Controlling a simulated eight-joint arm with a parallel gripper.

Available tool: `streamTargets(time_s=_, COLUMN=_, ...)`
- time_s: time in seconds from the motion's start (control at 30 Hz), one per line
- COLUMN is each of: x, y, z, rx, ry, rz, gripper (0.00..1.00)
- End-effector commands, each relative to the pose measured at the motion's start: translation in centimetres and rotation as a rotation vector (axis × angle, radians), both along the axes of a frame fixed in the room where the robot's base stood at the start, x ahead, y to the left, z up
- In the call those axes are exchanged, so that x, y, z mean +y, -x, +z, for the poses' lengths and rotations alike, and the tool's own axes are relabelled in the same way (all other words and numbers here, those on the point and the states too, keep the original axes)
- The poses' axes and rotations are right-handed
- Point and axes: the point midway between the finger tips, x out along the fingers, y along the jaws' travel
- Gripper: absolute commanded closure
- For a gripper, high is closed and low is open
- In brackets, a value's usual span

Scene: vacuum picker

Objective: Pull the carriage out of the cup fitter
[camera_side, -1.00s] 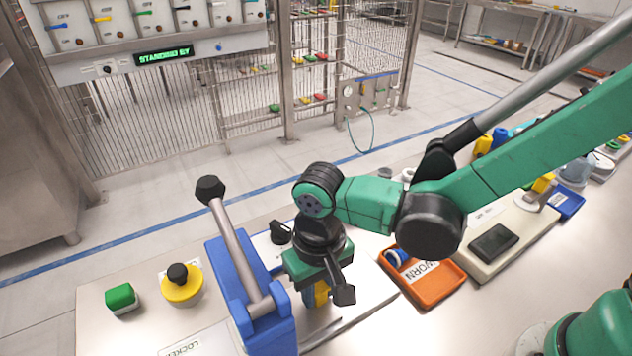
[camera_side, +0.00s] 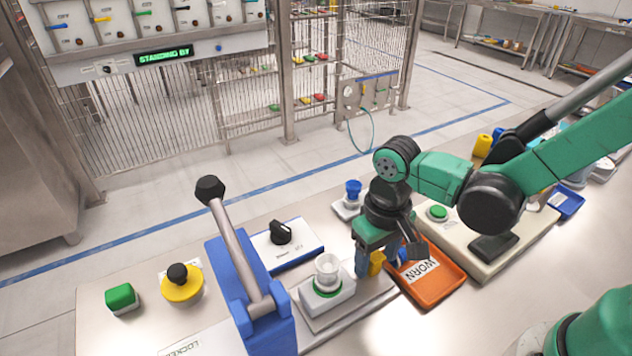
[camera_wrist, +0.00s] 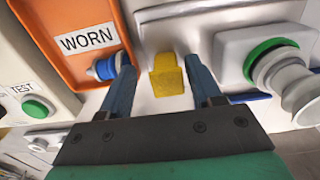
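The blue cup fitter (camera_side: 232,285) stands at front left with its grey lever tilted up to a black knob. The carriage (camera_side: 343,297), a pale block with a green ring and a clear cup (camera_side: 327,268), sits to the right of the fitter, clear of its blue body. It also shows at the right of the wrist view (camera_wrist: 233,45). A yellow handle (camera_wrist: 167,78) stands between my gripper's (camera_wrist: 163,75) two blue fingers, with gaps visible at both sides. In the side view my gripper (camera_side: 382,262) is low over the yellow handle (camera_side: 376,264), open.
The orange WORN tray (camera_side: 453,275), holding a blue cup (camera_wrist: 106,68), lies close to the right of my gripper. A beige TEST unit with a green button (camera_side: 437,212) is behind it. A black-knobbed panel (camera_side: 290,255) and a blue-topped stand (camera_side: 353,190) stand behind.

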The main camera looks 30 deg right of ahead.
Motion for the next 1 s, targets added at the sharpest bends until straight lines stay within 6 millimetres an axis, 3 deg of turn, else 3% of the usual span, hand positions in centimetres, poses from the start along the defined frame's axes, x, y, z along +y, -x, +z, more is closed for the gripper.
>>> streamTargets(time_s=0.27, x=0.1, y=0.0, z=0.2, rx=0.0, ry=-0.003, rz=0.002, gripper=0.42)
streamTargets(time_s=0.7, x=0.1, y=0.0, z=4.8, rx=0.0, ry=-0.001, rz=0.001, gripper=0.42)
streamTargets(time_s=1.0, x=0.1, y=0.0, z=5.6, rx=0.0, ry=-0.001, rz=0.001, gripper=0.42)
